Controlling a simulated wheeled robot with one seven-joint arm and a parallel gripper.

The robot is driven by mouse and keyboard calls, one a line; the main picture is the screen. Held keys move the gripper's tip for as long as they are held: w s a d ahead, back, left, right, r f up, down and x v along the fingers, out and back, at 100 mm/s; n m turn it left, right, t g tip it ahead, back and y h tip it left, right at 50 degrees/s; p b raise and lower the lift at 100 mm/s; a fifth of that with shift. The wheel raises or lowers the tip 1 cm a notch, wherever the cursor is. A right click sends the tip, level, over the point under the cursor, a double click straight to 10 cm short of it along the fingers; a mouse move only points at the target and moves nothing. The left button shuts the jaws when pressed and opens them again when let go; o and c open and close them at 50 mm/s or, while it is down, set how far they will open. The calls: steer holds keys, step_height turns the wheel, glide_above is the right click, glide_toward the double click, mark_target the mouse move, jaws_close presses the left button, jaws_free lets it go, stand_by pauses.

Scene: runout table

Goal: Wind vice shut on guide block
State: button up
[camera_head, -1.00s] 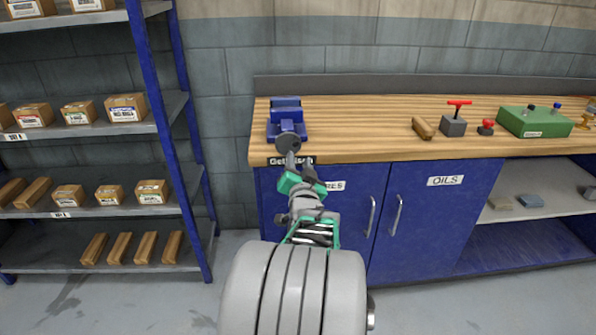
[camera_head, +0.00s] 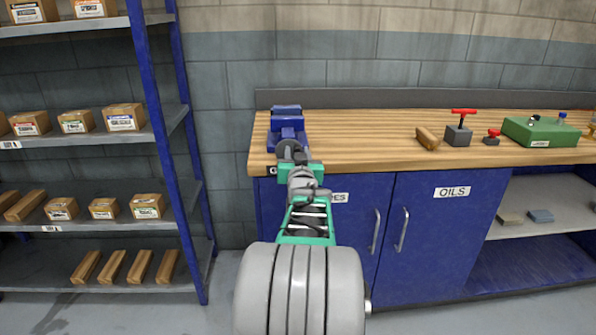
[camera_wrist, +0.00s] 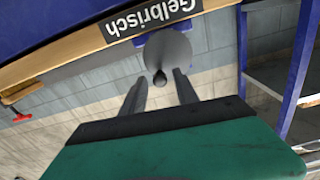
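The blue vice (camera_head: 287,124) stands on the left end of the wooden bench. Its grey round handwheel (camera_head: 288,150) faces me at the front edge and also shows in the wrist view (camera_wrist: 172,52). A small dark knob (camera_wrist: 160,79) sticks out from the wheel toward me. My gripper (camera_wrist: 160,77) is open, its two grey fingers apart with the knob between their tips. I cannot tell whether either finger touches it. In the head view my gripper's wrist hides the lower wheel. I cannot make out a guide block in the vice jaws.
The wooden bench (camera_head: 360,130) also carries a wooden block (camera_head: 427,138), a grey block with a red T-handle (camera_head: 458,134), a red knob (camera_head: 492,137) and a green box (camera_head: 540,131). A blue-posted shelf (camera_head: 165,150) with cartons stands close on the left.

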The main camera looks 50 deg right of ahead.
steer(key=n+b, duration=0.6)
steer(key=n, duration=0.1)
steer(key=shift+b, duration=0.35)
steer(key=shift+r, duration=0.1)
jaws_close()
